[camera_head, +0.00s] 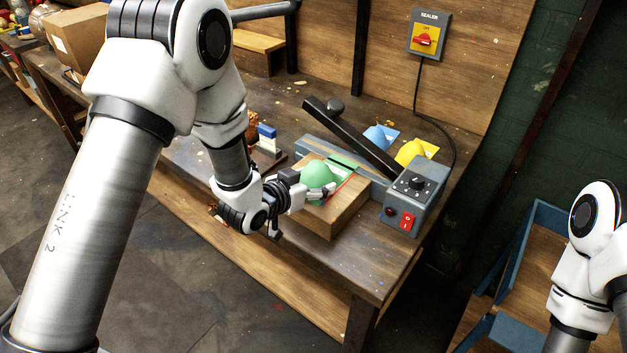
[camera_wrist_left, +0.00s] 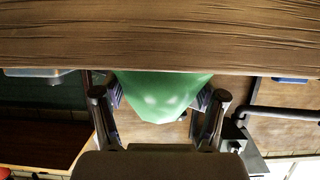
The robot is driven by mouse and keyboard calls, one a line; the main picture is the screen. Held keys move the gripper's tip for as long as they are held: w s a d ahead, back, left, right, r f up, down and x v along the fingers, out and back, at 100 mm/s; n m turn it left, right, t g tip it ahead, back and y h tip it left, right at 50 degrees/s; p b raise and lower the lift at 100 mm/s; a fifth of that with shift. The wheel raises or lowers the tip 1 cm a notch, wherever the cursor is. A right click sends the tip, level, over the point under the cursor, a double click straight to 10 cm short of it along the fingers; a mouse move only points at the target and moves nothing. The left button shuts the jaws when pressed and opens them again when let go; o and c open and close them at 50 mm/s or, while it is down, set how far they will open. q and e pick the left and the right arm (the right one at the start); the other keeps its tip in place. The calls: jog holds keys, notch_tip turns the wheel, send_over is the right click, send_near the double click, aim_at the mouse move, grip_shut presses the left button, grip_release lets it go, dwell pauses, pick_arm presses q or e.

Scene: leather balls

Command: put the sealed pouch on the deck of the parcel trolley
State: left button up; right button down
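A rounded green pouch (camera_head: 316,174) lies on a wooden block (camera_head: 335,218) at the sealing machine. A flat green end reaches back toward the machine. My left gripper (camera_head: 322,191) is at its near side, low over the block. In the left wrist view the pouch (camera_wrist_left: 163,95) fills the space between my left fingertips (camera_wrist_left: 160,98), one on each side; whether the pads press on it I cannot tell. A blue pouch (camera_head: 377,138) and a yellow pouch (camera_head: 409,153) lie behind the machine. My right gripper is out of view. I cannot make out the parcel trolley for certain.
The sealer's dark lever (camera_head: 350,137) is raised over the bench (camera_head: 378,277). A grey control box (camera_head: 414,198) with a red switch stands right of the block. A blue-edged wooden structure (camera_head: 546,225) stands at the right. A cardboard box (camera_head: 78,38) is at back left.

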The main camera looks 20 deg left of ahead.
pick_arm(q)
jog(key=shift+o, duration=1)
